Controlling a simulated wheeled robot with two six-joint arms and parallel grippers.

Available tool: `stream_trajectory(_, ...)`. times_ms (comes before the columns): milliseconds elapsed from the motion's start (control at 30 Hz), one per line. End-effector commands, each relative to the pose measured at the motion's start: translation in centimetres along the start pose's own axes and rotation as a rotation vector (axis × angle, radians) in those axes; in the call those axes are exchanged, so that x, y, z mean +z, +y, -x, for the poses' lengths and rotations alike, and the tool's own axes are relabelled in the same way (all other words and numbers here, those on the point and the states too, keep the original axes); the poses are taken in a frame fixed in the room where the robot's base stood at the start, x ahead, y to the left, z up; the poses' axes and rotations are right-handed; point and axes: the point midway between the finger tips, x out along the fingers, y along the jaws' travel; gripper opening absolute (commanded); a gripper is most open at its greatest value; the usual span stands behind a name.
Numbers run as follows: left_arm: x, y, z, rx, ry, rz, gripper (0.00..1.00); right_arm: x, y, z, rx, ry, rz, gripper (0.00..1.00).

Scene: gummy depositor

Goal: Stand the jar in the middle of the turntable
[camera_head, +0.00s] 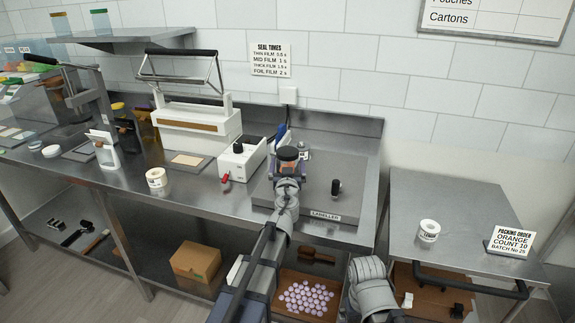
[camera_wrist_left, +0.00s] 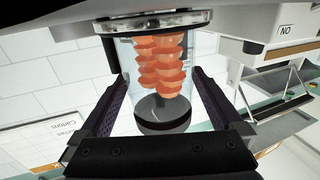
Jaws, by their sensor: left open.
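The jar (camera_head: 288,155) has a black lid and orange gummies inside. It stands upright at the labeller. In the left wrist view, which is upside down, the jar (camera_wrist_left: 155,65) has its base on or right at a round metal disc (camera_wrist_left: 150,23), apparently the turntable. Whether it is centred there I cannot tell. My left gripper (camera_head: 287,173) is around the jar. Its two fingers are open, one on each side, with gaps to the glass in the wrist view (camera_wrist_left: 162,100). In the head view the gripper hides the turntable. My right arm shows at the bottom, its fingers out of view.
The grey labeller base (camera_head: 345,200) bears a small black knob post (camera_head: 336,188) right of the jar. A white sealer box (camera_head: 242,158) stands to the left. A tape roll (camera_head: 429,230) and an order sign (camera_head: 510,243) are on the right table (camera_head: 460,200).

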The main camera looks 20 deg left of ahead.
Motion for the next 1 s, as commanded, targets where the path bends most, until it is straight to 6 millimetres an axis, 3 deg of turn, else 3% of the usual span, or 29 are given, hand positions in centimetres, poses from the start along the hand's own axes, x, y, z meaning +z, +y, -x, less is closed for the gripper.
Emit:
stream_trajectory(267, 0.0, -0.1, 4.1, 0.002, 0.000, 0.000, 1.00, 0.0, 0.0, 0.0, 0.000, 0.000, 0.000, 1.00)
stream_trajectory(600, 0.0, -0.1, 10.9, 0.001, 0.000, 0.000, 1.00, 0.0, 0.0, 0.0, 0.000, 0.000, 0.000, 1.00)
stream_trajectory(733, 0.0, 0.0, 12.0, 0.001, 0.000, 0.000, 1.00, 0.0, 0.0, 0.0, 0.000, 0.000, 0.000, 1.00)
stream_trajectory(1000, 0.0, 0.0, 12.0, 0.000, 0.000, 0.000, 1.00, 0.0, 0.0, 0.0, 0.000, 0.000, 0.000, 1.00)
